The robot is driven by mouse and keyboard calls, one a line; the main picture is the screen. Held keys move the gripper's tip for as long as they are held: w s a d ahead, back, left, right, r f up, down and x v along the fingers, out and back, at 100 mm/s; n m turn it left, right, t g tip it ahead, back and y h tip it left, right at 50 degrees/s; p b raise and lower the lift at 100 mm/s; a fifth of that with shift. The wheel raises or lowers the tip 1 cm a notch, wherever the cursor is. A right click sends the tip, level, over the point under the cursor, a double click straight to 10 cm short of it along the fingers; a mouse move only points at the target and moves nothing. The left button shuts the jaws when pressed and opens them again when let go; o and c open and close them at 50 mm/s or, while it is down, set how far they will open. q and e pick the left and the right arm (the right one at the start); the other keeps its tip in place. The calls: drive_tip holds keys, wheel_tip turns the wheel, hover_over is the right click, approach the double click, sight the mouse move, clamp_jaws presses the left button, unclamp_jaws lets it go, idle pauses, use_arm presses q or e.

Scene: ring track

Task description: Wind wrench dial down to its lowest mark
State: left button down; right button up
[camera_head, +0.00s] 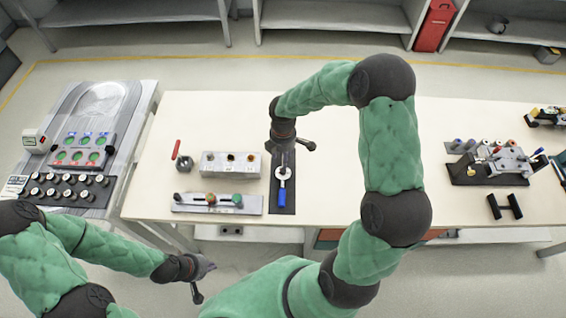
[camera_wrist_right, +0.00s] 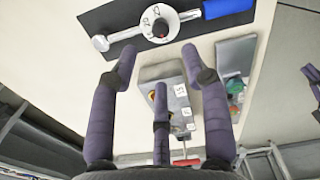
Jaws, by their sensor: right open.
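The torque wrench has a round white dial (camera_wrist_right: 160,22), a blue handle (camera_wrist_right: 228,8) and a metal head (camera_wrist_right: 100,42) in the right wrist view. It lies on a dark mat (camera_head: 283,206); in the head view its blue handle (camera_head: 281,198) points toward me. The dial carries dark figures and a small red mark; I cannot read the setting surely. My right gripper (camera_head: 292,152) is over the far end of the wrench, open and empty; its spread fingers (camera_wrist_right: 160,62) show below the dial in the wrist view. My left gripper (camera_head: 201,280) is open and empty, off the table's front edge.
Left of the wrench are a metal box with knobs (camera_head: 230,164), a slider panel (camera_head: 216,204) and a red-handled tool (camera_head: 178,154). A button console (camera_head: 80,150) stands further left. A fixture (camera_head: 490,165) and a black H-shaped part (camera_head: 505,207) are at right.

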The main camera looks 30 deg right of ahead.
drive_tip(key=shift+r, duration=1.55)
